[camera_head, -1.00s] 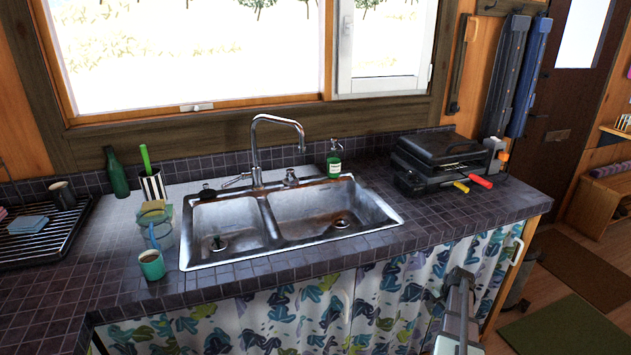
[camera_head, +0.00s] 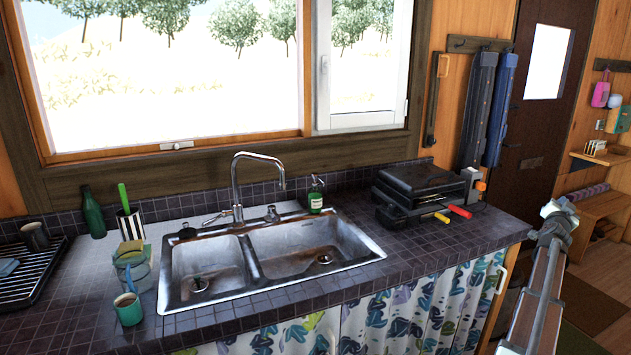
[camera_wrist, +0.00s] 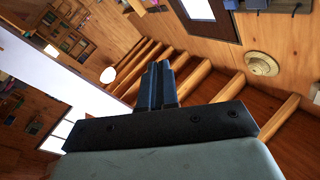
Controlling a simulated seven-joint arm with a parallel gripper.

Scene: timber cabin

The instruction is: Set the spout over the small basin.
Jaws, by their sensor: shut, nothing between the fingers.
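The chrome tap stands behind the sink, and its tall curved spout (camera_head: 262,155) swings to the right, with its tip over the large basin (camera_head: 295,248). The small basin (camera_head: 205,268) lies to the left, across a divider, with no spout above it. My gripper (camera_wrist: 158,82) shows in the wrist view with its two dark fingers together and nothing between them. It points at wooden walls and beams, and the tap is not in that view. In the head view my arm is at the right, clear of the sink and tap.
A soap bottle (camera_head: 316,195) stands behind the large basin. A black grill (camera_head: 425,190) with red and yellow handles sits to the right. A teal mug (camera_head: 129,309), a glass jar (camera_head: 131,268) and a striped cup (camera_head: 130,225) stand left of the sink. The window is behind.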

